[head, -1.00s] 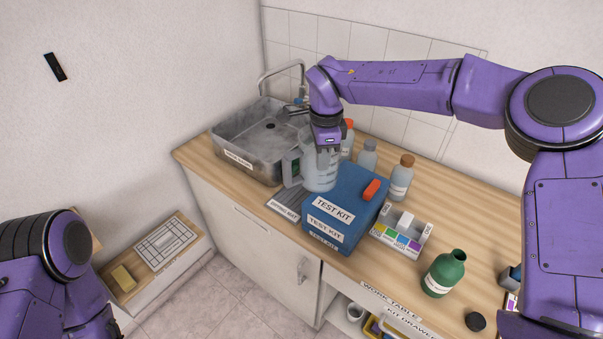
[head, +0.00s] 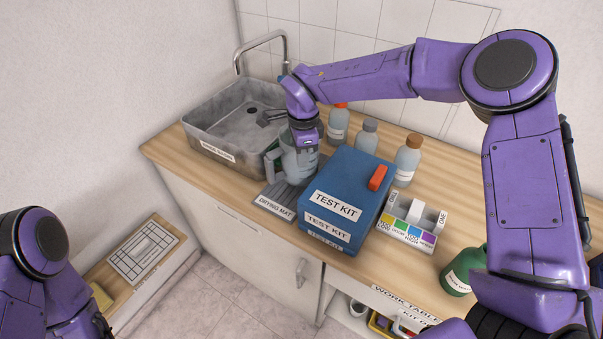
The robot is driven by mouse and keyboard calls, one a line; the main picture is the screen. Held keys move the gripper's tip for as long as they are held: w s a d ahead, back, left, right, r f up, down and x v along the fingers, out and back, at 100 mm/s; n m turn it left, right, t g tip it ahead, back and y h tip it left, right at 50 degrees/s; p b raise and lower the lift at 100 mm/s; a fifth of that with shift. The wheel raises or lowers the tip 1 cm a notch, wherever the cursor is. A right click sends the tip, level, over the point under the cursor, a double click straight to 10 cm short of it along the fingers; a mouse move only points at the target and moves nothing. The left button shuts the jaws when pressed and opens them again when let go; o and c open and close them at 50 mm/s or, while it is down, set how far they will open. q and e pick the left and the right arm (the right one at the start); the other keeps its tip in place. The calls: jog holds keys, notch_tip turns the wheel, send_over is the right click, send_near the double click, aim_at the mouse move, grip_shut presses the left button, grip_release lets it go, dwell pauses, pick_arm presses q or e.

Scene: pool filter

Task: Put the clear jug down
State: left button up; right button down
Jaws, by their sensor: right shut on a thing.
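The clear jug (head: 298,163) is upright, between the sink and the blue test kit box, at the back part of the grey drying mat (head: 284,196). Its grey-green handle (head: 271,160) points left toward the sink. My right gripper (head: 305,146) comes down from above and is shut on the jug near its top. The fingers hide part of the rim. I cannot tell whether the jug's base touches the mat. My left arm shows at the lower left, but its gripper is not in view.
The metal sink (head: 215,140) with its tap stands left of the mat. The test kit box (head: 345,195) is close on the right. Several bottles, including an orange-capped one (head: 338,125), stand behind. A colour-chart holder (head: 410,225) and a green bottle (head: 462,270) are further right.

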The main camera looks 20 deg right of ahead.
jog(key=f, duration=0.1)
jog(key=w+f+b, duration=0.1)
jog(key=f, duration=0.1)
jog(key=f+b, duration=0.1)
jog(key=shift+w+f, duration=0.15)
jog(key=shift+w, duration=0.5)
jog(key=shift+s+r, duration=0.2)
jog(key=shift+s, duration=0.3)
jog(key=c, duration=1.3)
grip_release()
jog(key=shift+f, duration=0.25)
jog(key=shift+o, duration=0.2)
jog(key=shift+w, duration=0.2)
pick_arm(q)
jog(key=f, duration=0.1)
jog(key=w+f, duration=0.1)
jog(key=f, duration=0.1)
pick_arm(e)
jog(key=shift+r, duration=0.1)
